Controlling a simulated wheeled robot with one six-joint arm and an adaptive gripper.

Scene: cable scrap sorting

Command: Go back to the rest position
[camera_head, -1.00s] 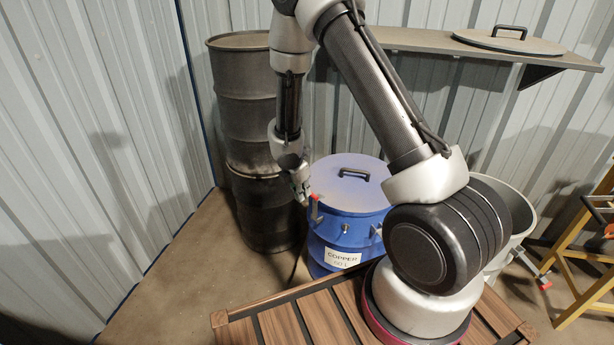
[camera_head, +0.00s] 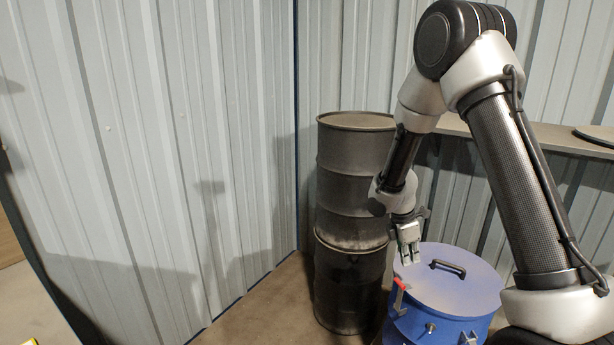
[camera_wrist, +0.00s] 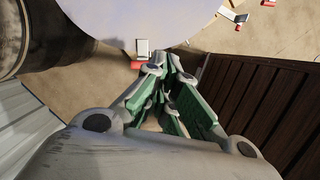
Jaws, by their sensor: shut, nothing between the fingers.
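My gripper (camera_head: 408,258) hangs at the end of my arm, fingers pointing down, beside and above the left part of the blue drum (camera_head: 470,328). In the wrist view my gripper (camera_wrist: 172,58) has its fingers together with nothing between them. The drum's lid (camera_head: 455,283) is on, with a black handle (camera_head: 448,268) on top. In the wrist view the lid (camera_wrist: 140,18) fills the upper middle. I cannot tell the exact gap between fingertips and lid.
Two dark stacked barrels (camera_head: 345,280) stand left of the blue drum, close to my wrist. A red latch (camera_head: 401,284) sticks up at the drum's left rim. A shelf (camera_head: 570,138) runs along the back wall. The wrist view shows brown slats (camera_wrist: 262,105).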

